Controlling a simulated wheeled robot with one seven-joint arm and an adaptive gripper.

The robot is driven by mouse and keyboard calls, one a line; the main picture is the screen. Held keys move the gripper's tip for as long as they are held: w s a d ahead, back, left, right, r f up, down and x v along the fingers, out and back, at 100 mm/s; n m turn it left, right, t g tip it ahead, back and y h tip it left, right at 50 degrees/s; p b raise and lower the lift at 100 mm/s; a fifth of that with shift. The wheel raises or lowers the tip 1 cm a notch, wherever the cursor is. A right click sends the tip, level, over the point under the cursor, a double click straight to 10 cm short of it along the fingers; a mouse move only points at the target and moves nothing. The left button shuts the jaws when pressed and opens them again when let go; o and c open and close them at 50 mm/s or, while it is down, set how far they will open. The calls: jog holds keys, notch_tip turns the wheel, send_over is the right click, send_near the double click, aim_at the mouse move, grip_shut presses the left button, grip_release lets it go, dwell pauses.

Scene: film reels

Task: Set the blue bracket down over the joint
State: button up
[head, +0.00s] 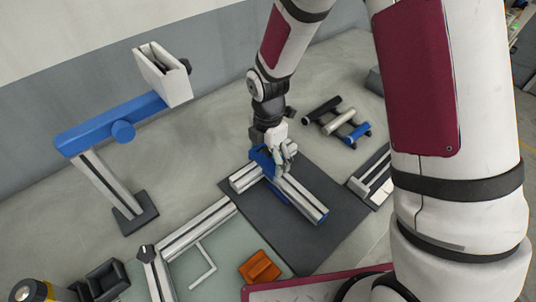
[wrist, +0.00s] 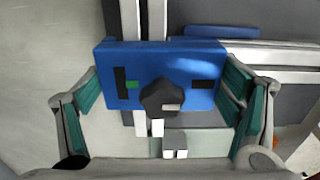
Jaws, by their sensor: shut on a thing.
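The blue bracket (wrist: 190,62) is a flat blue block with dark patches, between the two teal-padded fingers of my gripper (wrist: 160,92) in the wrist view. My gripper (head: 277,150) is shut on it. In the head view the bracket (head: 262,158) shows partly behind the fingers, above the meeting of two silver rails. One rail (wrist: 285,55) runs off to the right in the wrist view and another (wrist: 158,18) runs up from behind the bracket. The bracket hides the joint, so I cannot tell whether it touches the rails.
The rails lie on a dark mat (head: 330,235). An orange block (head: 260,267) and dark bins (head: 103,280) are in front. A blue-armed stand (head: 105,125) rises at left. Black, pale and blue rollers (head: 338,120) lie behind right. Bare grey table (head: 195,165) lies left of the mat.

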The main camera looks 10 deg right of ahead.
jog(key=shift+f, duration=0.5)
jog(key=o, duration=1.3)
jog(key=shift+r, duration=0.1)
notch_tip(320, 180, up, 12)
jog(key=s+d+r+m+t, duration=0.1)
jog(key=s+d+r+m, duration=0.3)
jog(key=r+m, duration=0.25)
jog(key=s+d+r+m+t, duration=0.2)
jog(key=s+d+r+m, duration=0.25)
jog(key=r+m, duration=0.2)
jog(key=s+d+r+m+t, duration=0.1)
jog(key=s+d+r+m, duration=0.1)
jog(key=s+m, duration=0.3)
jog(key=s+d+r+m+t, duration=0.1)
jog(key=s+d+r+m, duration=0.1)
jog(key=s+m, duration=0.4)
jog(key=shift+d+r+m, duration=0.35)
jog(key=shift+r+m, duration=0.05)
jog(key=shift+r, duration=0.35)
